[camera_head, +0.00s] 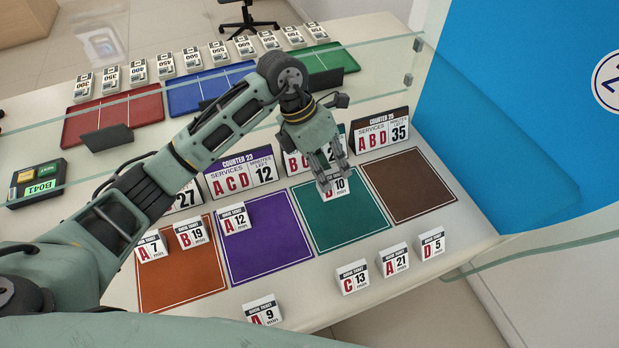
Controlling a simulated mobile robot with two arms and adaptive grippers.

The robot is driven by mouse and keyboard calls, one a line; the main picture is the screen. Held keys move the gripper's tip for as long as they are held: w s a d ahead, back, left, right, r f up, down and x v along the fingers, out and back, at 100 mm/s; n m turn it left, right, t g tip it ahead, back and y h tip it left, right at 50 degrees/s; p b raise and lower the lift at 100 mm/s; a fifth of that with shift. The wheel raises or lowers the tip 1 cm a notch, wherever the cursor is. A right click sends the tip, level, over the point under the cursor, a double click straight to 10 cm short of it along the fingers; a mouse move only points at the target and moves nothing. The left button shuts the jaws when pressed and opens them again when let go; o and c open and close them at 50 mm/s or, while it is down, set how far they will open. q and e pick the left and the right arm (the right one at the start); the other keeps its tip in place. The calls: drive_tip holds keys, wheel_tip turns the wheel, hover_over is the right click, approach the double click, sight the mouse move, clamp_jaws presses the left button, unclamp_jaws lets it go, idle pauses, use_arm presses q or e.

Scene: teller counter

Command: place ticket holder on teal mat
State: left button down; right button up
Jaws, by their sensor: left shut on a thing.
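The teal mat (345,222) lies on the counter between a purple mat (263,248) and a brown mat (408,187). My left gripper (335,178) is over the far part of the teal mat, pointing down. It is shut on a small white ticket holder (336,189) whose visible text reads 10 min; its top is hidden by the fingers. I cannot tell whether the holder touches the mat. My right gripper is not in view.
Ticket holders 7 (151,247) and 19 (191,233) stand on the orange mat (183,276); holder 12 (234,219) stands on the purple mat. Holders 13 (352,277), 21 (394,260) and 5 (432,244) stand near the front edge. Counter signs (241,175) stand behind the mats.

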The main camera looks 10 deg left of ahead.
use_arm(q)
drive_tip(key=a+f, duration=0.2)
drive_tip(key=a, duration=0.1)
drive_tip(key=w+a, duration=0.1)
drive_tip(key=shift+a+f+p, duration=0.3)
drive_tip(key=shift+f+p, duration=0.1)
wheel_tip(320, 180, down, 4)
drive_tip(key=shift+r+p, duration=0.15)
drive_tip(key=shift+p, duration=0.45)
drive_tip(key=shift+f, duration=0.35)
drive_tip(key=c, duration=1.6)
unclamp_jaws()
drive_tip(key=shift+o, duration=0.2)
drive_tip(key=shift+r, duration=0.2)
drive_tip(key=shift+w+a+r, duration=0.15)
drive_tip(key=shift+r, duration=0.05)
drive_tip(key=b+v, duration=0.2)
drive_tip(key=v, duration=0.9)
drive_tip(key=shift+r, duration=0.25)
